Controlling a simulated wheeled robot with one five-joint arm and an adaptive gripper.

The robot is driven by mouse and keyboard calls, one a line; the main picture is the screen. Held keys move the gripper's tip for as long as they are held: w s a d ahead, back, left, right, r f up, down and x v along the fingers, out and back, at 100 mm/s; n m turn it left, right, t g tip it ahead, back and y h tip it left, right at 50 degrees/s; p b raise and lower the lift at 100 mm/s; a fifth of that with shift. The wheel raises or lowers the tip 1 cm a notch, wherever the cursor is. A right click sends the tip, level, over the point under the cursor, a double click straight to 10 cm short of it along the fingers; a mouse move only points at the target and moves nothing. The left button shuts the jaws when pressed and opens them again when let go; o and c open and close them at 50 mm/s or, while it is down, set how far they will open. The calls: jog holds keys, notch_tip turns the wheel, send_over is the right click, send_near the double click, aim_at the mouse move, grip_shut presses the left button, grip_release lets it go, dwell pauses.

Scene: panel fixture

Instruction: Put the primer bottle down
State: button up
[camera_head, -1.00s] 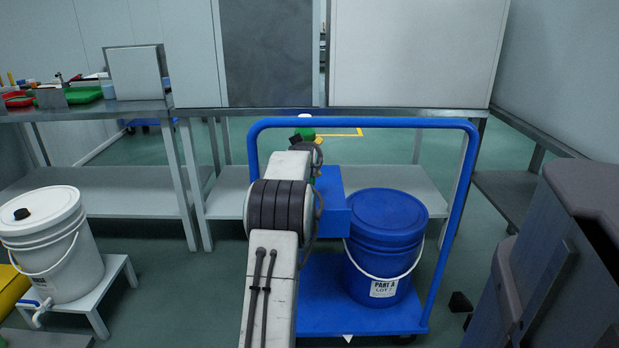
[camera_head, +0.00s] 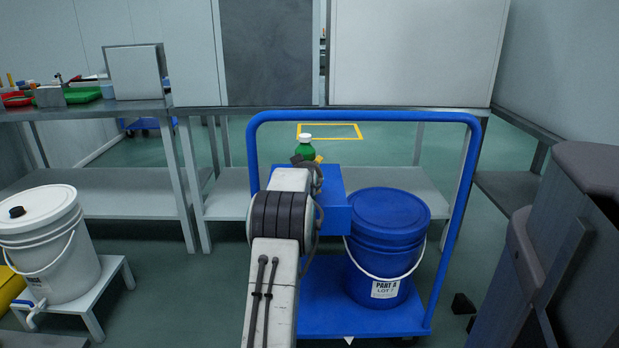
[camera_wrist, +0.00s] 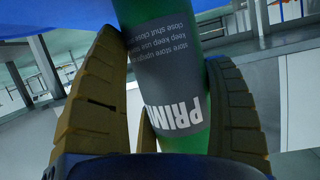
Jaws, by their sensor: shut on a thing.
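The primer bottle (camera_head: 305,150) is green with a white cap and stands upright in the head view, just past the end of my arm. My gripper (camera_head: 305,159) is shut on it, with its yellowish fingers around the body. In the wrist view, the bottle's grey label (camera_wrist: 180,80) reads upside down between the two ridged fingers (camera_wrist: 165,115). A blue surface (camera_wrist: 60,15) lies behind the bottle's far end there. The bottle's base is hidden, and I cannot tell whether it touches anything.
A blue cart (camera_head: 365,118) with a tall rail stands ahead, carrying a lidded blue bucket (camera_head: 388,235). A white bucket (camera_head: 45,245) sits on a low stand at left. Steel benches (camera_head: 130,190) stand behind.

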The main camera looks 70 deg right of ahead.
jog(key=shift+r, duration=0.1)
jog(key=o, duration=1.2)
jog(key=shift+s+a+r, duration=0.1)
jog(key=shift+a+r, duration=0.2)
jog(key=shift+a, duration=0.1)
jog(key=p+v, duration=0.1)
jog(key=v, duration=0.9)
jog(key=shift+a, duration=0.1)
jog(key=shift+s+a+r, duration=0.1)
jog(key=shift+s+a, duration=0.05)
jog(key=shift+a, duration=0.25)
